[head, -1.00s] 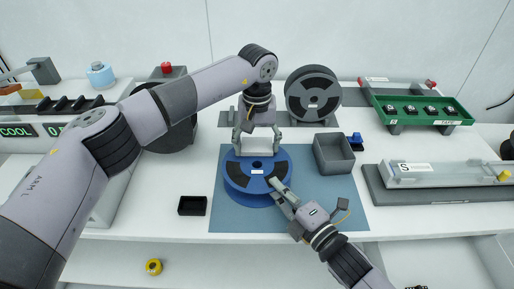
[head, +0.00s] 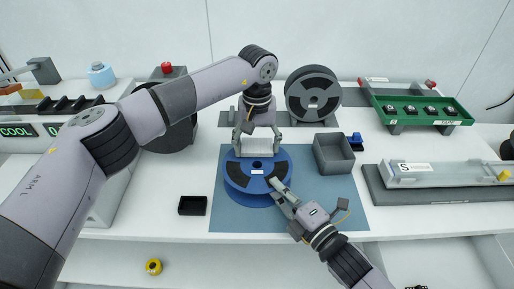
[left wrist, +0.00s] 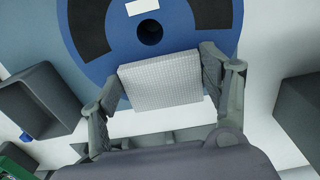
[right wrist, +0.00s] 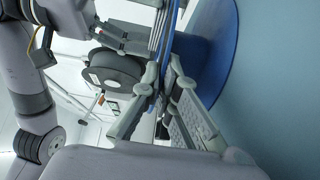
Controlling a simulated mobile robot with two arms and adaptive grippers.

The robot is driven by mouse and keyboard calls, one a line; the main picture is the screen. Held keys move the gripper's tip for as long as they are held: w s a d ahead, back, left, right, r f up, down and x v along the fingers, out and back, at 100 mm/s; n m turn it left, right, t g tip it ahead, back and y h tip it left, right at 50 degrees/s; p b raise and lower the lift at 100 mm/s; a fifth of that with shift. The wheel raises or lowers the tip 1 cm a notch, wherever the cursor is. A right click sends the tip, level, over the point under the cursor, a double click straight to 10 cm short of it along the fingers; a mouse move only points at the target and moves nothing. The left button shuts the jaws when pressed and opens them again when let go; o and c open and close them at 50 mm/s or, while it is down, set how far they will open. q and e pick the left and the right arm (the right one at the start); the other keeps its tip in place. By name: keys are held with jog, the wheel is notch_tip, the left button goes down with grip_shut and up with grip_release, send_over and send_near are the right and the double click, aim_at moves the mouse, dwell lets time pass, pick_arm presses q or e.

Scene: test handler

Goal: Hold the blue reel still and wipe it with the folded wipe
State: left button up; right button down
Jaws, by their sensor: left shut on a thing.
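The blue reel (head: 248,198) lies flat on the blue-grey mat, with dark segments and a white label around its centre hole. It also shows in the left wrist view (left wrist: 100,62). My left gripper (head: 257,140) is shut on the folded wipe (left wrist: 162,82), a pale textured pad. The wipe is at the reel's far edge; I cannot tell whether it touches. My right gripper (head: 281,190) is at the reel's near right edge. In the right wrist view its fingers (right wrist: 163,75) close on the thin rim of the upper flange. The fingertips are partly hidden.
A grey open bin (head: 333,167) stands right of the reel on the mat (head: 325,205). A small black tray (head: 193,206) is to the left. A dark reel (head: 313,95) stands behind. A clear-topped fixture (head: 440,175) and a green tray (head: 400,103) are at right.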

pick_arm(q)
jog(key=shift+w, duration=0.45)
jog(key=shift+w, duration=0.15)
